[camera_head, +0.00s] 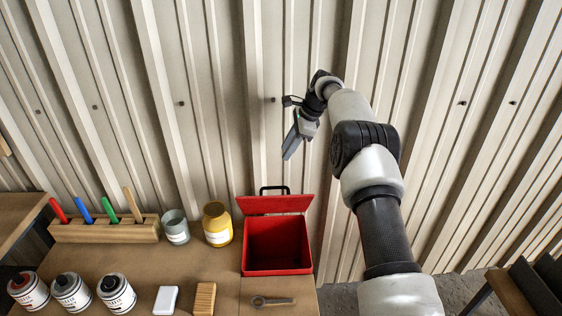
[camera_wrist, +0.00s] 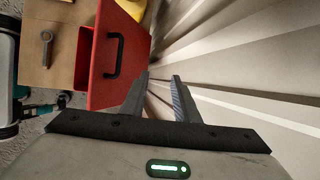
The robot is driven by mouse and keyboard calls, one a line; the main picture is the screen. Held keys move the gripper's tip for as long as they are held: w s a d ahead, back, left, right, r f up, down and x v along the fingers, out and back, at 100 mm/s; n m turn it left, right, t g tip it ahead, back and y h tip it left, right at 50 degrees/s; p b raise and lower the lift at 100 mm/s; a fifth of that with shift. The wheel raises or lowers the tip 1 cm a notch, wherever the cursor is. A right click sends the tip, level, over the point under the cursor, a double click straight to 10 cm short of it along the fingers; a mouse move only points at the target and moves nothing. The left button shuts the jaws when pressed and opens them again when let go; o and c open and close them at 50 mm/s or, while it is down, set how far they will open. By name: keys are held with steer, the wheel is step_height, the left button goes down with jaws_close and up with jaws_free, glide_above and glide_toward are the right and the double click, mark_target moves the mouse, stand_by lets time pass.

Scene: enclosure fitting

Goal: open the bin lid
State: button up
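The red bin (camera_head: 277,272) stands on the bench at its right end, and its dark red inside shows from above. Its red lid (camera_head: 276,206) is raised and stands up at the back edge, with a black handle (camera_head: 275,188) at its top. In the wrist view the lid (camera_wrist: 103,88) and the black handle (camera_wrist: 116,57) show to the left of my fingers. My gripper (camera_head: 287,158) is above and behind the bin, apart from the lid. In the wrist view my gripper (camera_wrist: 161,77) has its fingers spread with nothing between them.
A yellow jar (camera_head: 217,225), a grey cup (camera_head: 175,227) and a wooden block (camera_head: 105,230) with coloured markers stand left of the bin. A wrench (camera_head: 271,301) lies in front of it. A ribbed wall (camera_head: 230,90) rises close behind.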

steer(key=v, duration=0.8)
steer(key=shift+d+r, duration=0.1)
